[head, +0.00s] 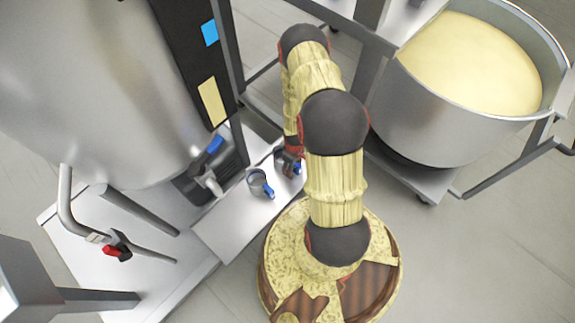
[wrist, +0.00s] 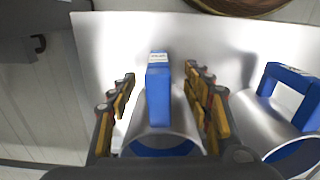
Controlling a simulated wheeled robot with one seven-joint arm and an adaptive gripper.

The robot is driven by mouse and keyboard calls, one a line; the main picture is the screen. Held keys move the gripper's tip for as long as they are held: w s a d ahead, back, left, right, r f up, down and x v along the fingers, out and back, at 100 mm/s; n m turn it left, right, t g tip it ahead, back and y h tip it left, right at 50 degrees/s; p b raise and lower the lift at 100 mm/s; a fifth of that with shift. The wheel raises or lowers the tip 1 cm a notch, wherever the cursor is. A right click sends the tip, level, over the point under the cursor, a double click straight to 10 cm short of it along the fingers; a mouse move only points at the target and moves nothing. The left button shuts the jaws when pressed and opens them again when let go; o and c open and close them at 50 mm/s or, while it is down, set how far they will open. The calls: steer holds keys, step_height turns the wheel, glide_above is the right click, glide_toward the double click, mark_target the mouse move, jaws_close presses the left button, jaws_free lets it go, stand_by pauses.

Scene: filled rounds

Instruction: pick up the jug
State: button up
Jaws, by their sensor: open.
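Two similar metal jugs with blue handles are in view. In the wrist view, one jug (wrist: 172,122) lies between the fingers of my gripper (wrist: 160,78), its blue handle (wrist: 158,92) facing the camera. My gripper is open, with a finger on each side of this jug; contact cannot be told. The second jug (wrist: 262,117) is to the right, outside the fingers. In the head view, that jug (head: 258,181) stands on the metal shelf, left of my gripper (head: 287,162). The jug at my gripper is mostly hidden there, with a little blue showing.
The metal shelf (head: 222,231) is narrow. A large steel tank (head: 95,90) stands at left, with a tap having a blue handle (head: 215,143) beside the shelf. A big bowl of dough (head: 430,120) stands on a cart at right. Open floor lies at lower right.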

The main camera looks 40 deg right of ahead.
steer(key=shift+f, duration=0.1)
steer(key=shift+c, duration=1.1)
jaws_close()
